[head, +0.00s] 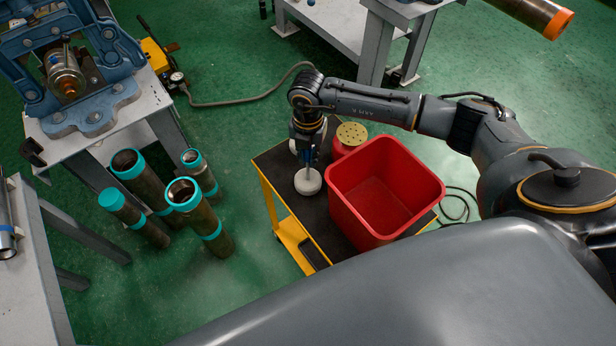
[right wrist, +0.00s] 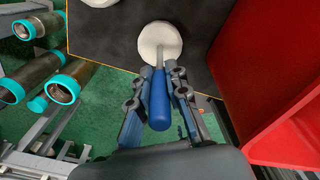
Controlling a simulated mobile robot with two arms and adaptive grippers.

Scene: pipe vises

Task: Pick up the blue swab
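The blue swab has a round white head (head: 308,181) and a blue handle. In the head view it is upright over the black top of the small cart, below my right gripper (head: 309,150). In the right wrist view the blue handle (right wrist: 160,100) lies between the fingers of my right gripper (right wrist: 162,72), which look closed against both its sides. The white head (right wrist: 159,43) is beyond the fingertips. I cannot tell whether it touches the cart top. My left gripper is not in view.
The yellow cart (head: 265,197) also bears a red bin (head: 385,190) close to the right of the swab and a red container with a perforated lid (head: 351,134). Another white round thing is partly hidden behind my gripper. Teal-ended pipes (head: 185,195) stand on the green floor at left.

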